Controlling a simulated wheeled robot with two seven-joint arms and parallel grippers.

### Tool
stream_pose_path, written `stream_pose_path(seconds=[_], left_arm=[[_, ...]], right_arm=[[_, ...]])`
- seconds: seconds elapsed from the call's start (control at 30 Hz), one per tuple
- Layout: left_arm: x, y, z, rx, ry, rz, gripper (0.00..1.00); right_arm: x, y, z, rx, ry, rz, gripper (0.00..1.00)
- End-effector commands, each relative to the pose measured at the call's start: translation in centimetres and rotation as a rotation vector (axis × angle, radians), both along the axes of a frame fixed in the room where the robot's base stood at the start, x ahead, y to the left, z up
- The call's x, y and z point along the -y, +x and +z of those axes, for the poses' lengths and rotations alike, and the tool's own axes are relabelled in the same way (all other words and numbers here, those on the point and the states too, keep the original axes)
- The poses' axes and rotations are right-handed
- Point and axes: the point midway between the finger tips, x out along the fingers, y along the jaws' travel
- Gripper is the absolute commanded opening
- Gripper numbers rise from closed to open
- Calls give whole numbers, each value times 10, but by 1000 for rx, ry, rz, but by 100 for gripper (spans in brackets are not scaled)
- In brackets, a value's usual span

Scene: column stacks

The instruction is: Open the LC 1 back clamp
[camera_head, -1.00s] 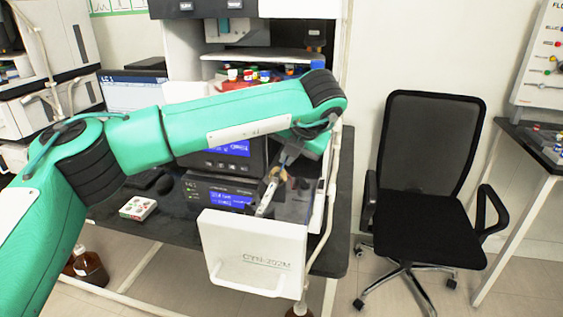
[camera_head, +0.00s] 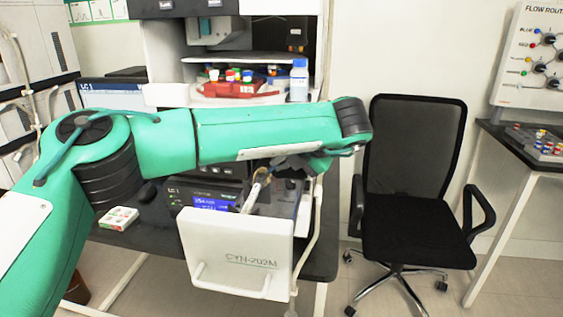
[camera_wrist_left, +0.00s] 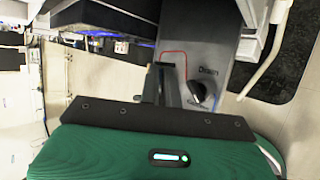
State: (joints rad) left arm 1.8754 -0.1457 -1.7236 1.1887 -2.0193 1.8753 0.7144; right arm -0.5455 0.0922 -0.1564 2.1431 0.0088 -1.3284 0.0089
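My left gripper (camera_head: 268,172) is above the open white door of the LC 1 stack in the head view. In the left wrist view its narrow dark fingers (camera_wrist_left: 167,82) point away from the green wrist, and their gap is unclear. A pale rod-like part (camera_head: 251,197) with a tan ring-like piece at its upper end stands just behind the door, close to the fingertips. I cannot tell whether the fingers touch it. The back clamp itself cannot be made out clearly; my arm covers part of the stack. My right gripper is out of view.
The white door (camera_head: 236,258) marked CRN-202M hangs open in front. A black knob (camera_wrist_left: 198,92) is near the fingers on a grey panel marked Drain. A red tray of bottles (camera_head: 236,88) is on the shelf above. A black chair (camera_head: 412,180) stands at right.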

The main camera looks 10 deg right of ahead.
Motion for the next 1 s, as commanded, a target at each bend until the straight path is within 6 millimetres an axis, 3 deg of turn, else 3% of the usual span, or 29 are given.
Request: stream_pose_path(seconds=[0.17,0.3,0.67,1.0], left_arm=[[0,0,-1,-2,1,-1,0],[0,0,-1,-2,0,0,26],[2,-2,2,0,-1,-1,26],[36,-39,44,3,-1,-3,26]], right_arm=[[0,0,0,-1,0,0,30],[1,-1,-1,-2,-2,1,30],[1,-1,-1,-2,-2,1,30],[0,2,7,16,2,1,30]])
